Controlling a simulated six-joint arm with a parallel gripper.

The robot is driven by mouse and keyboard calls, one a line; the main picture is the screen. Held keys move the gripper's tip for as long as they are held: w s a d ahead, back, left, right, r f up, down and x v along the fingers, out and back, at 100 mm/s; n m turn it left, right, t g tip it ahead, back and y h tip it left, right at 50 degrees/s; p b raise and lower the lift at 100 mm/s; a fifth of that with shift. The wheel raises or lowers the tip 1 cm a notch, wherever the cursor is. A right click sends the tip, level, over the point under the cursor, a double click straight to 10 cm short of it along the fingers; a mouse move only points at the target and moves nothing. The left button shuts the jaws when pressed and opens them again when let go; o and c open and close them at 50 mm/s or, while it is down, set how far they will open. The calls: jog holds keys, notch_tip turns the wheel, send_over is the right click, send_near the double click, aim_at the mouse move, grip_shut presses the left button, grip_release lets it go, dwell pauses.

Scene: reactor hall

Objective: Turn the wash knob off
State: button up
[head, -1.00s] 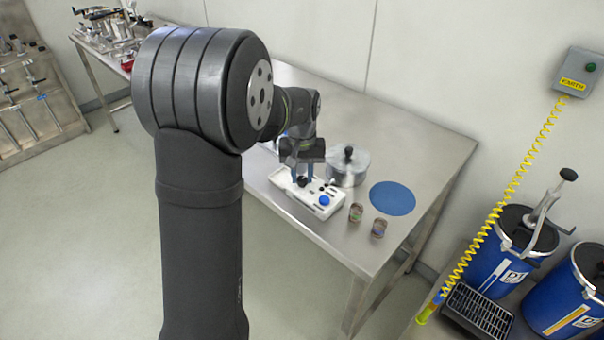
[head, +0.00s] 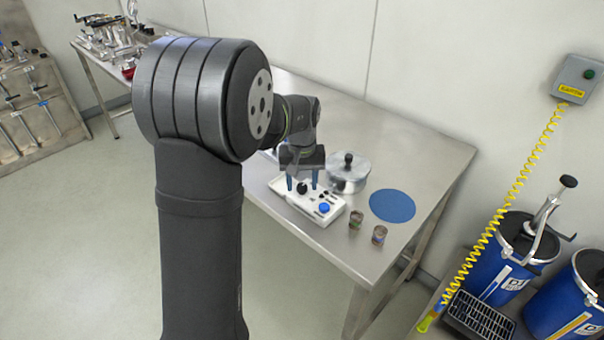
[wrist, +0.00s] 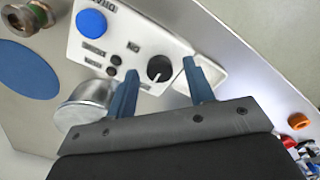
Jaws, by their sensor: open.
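The white control panel (head: 290,199) lies on the steel table. Its black round knob (head: 302,188) stands near the left end; in the wrist view the knob (wrist: 160,69) shows a pale pointer mark. I take this as the wash knob, though the labels are too small to read surely. My gripper (head: 302,181) is open above the panel, pointing down. In the wrist view its two blue fingers (wrist: 159,68) appear on either side of the knob, with gaps; I cannot tell how deep they reach. A blue round button (head: 324,208) and small black controls (wrist: 112,64) share the panel.
A lidded metal pot (head: 348,173) stands close behind the panel. An orange ring-like piece (wrist: 299,121) shows in the wrist view.

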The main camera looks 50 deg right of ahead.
aim_at(302, 185)
notch_tip(302, 185, up, 17)
jog(key=shift+r, duration=0.2)
dwell(0.7)
notch_tip(302, 185, down, 18)
jog(key=shift+r, duration=0.25)
dwell(0.3)
jog(key=shift+r, duration=0.15)
jog(key=shift+f, duration=0.2)
jog(key=m, duration=0.8)
jog(key=shift+r+m, duration=0.1)
jog(key=shift+m, duration=0.2)
jog(key=m, duration=0.3)
jog(key=shift+m, duration=0.4)
jog(key=shift+s+m, duration=0.1)
jog(key=shift+m, duration=2.2)
